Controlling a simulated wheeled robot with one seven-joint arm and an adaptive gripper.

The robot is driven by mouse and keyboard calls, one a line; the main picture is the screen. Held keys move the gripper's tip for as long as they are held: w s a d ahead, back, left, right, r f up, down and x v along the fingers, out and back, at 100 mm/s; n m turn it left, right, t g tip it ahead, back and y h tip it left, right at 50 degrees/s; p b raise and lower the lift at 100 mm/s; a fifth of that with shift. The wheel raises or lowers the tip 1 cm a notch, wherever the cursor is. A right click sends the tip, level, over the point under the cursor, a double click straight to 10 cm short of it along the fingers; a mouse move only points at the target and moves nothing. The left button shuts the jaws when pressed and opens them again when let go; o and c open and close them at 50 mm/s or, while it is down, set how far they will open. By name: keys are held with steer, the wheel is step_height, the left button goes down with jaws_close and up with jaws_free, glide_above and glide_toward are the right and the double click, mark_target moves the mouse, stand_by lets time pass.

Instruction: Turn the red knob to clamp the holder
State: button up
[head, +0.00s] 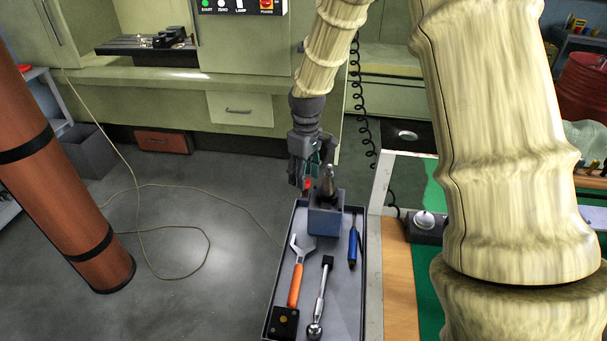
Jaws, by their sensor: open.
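A blue-grey clamp block (324,222) stands at the far end of the dark tool tray (345,308). A metallic tapered holder (328,188) stands upright in its top. A small part of the red knob (307,185) shows at the block's far left side. My gripper (307,179) is open, pointing down just behind the block, with its fingers close around the knob's position. The holder and block partly hide the fingers and knob, so I cannot tell whether they touch.
In the tray lie an orange-handled wrench (296,278), a ratchet (321,298), a blue screwdriver (353,247) and a black box (284,323). A wooden surface (399,295) is at right. An orange-brown column (60,180) stands at left; open floor lies between.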

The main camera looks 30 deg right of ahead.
steer(key=shift+s+f, duration=0.1)
steer(key=shift+s, duration=0.85)
steer(key=shift+w+f, duration=0.35)
steer(key=shift+w, duration=0.25)
steer(key=shift+s+r, duration=0.2)
steer(key=shift+s, duration=0.1)
steer(key=c, duration=1)
steer(key=shift+c, duration=0.3)
